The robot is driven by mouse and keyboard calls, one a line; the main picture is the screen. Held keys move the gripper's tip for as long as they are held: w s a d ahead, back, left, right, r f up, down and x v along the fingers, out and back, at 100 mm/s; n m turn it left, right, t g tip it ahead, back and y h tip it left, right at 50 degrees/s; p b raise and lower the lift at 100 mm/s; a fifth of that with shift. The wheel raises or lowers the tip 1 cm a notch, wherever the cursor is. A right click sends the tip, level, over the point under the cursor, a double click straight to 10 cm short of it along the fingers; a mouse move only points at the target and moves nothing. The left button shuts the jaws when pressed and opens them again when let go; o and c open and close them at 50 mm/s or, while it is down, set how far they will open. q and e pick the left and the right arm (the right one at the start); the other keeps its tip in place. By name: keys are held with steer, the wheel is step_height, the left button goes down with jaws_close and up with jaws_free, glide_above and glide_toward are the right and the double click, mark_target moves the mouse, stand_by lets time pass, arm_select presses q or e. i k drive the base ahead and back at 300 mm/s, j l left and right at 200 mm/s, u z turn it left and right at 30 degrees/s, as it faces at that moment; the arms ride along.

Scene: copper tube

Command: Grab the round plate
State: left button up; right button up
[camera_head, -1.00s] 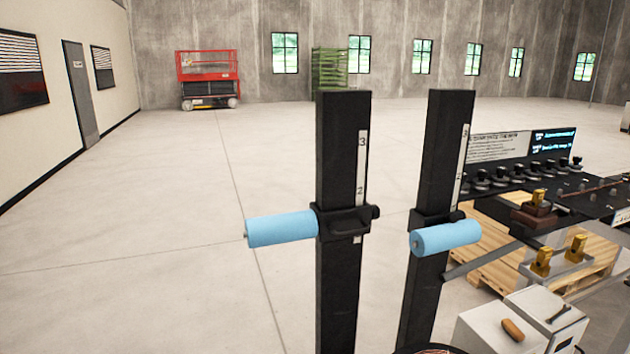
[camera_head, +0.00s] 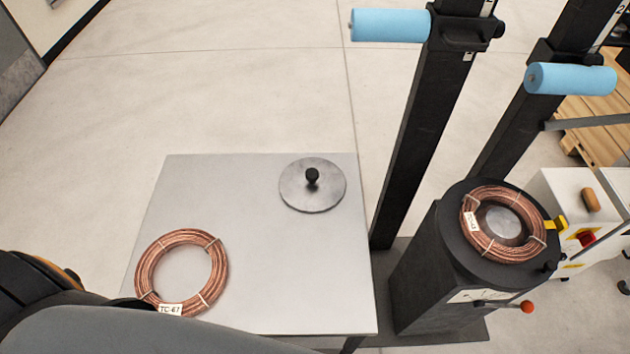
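The round plate (camera_head: 325,197) is a flat grey metal disc with a black knob (camera_head: 312,176) at its centre. It lies on the far right part of a light grey table (camera_head: 270,247), in full view. Part of my own body shows at the lower left, in front of the table's near left corner. Neither of my grippers is in view.
A copper tube coil (camera_head: 147,272) tagged TC-67 lies at the table's left. Two black posts (camera_head: 425,120) with blue rollers (camera_head: 390,25) rise behind. The table's middle is clear.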

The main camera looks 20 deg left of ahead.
mark_target(311, 184)
steer(key=k+l+u, duration=0.15)
steer(key=u, duration=0.2)
steer(key=k+l+u, duration=0.15)
steer(key=u, duration=0.2)
steer(key=k+l+u, duration=0.15)
steer(key=u, duration=0.15)
